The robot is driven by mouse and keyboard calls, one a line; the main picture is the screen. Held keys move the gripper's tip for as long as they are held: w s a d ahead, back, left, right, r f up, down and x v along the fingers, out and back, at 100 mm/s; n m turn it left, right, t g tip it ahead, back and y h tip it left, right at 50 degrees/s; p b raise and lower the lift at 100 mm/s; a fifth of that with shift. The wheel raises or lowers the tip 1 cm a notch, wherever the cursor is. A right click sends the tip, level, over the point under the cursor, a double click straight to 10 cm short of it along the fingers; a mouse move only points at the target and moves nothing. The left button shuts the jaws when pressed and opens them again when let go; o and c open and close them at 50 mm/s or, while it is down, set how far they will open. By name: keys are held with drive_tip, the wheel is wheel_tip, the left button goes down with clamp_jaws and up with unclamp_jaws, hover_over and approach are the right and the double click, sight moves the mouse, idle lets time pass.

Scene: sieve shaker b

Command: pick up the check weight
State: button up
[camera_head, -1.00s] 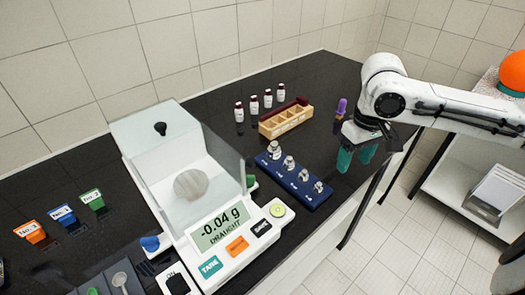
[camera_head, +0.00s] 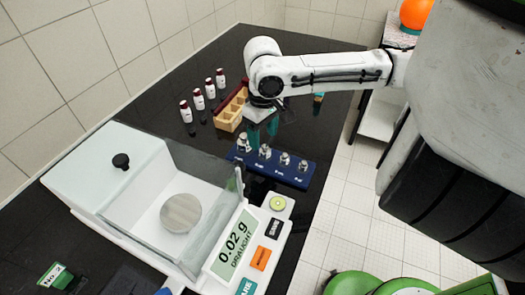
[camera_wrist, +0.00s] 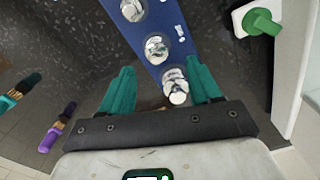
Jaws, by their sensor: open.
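Several shiny metal weights stand in a row in a blue rack (camera_head: 290,174); I cannot tell which is named the check weight. The weight at the rack's far-left end (camera_head: 242,143) is closest to my gripper (camera_head: 262,133), whose teal fingers point down above that end. In the wrist view my open gripper (camera_wrist: 160,68) has the end weight (camera_wrist: 175,88) between its fingers, nearer the right finger. A middle weight (camera_wrist: 156,48) and another weight (camera_wrist: 132,10) stand farther along the rack. The fingers appear apart from the end weight.
A balance (camera_head: 110,190) with a glass shield stands left of the rack, its display reading 0.02 g. A wooden box (camera_head: 231,108) and red-capped vials (camera_head: 209,88) are behind. A green knob (camera_wrist: 262,22) and a purple-handled brush (camera_wrist: 50,138) show in the wrist view.

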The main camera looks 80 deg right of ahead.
sight(265, 146)
drive_tip(key=shift+s+f+p, duration=0.15)
drive_tip(key=shift+f+p, duration=0.05)
drive_tip(key=shift+f, duration=1.25)
drive_tip(key=shift+s+f+p, duration=0.15)
drive_tip(key=shift+f+p, duration=0.05)
drive_tip(key=shift+f, duration=1.25)
drive_tip(key=shift+c, duration=0.3)
drive_tip(key=shift+d, duration=0.1)
clamp_jaws()
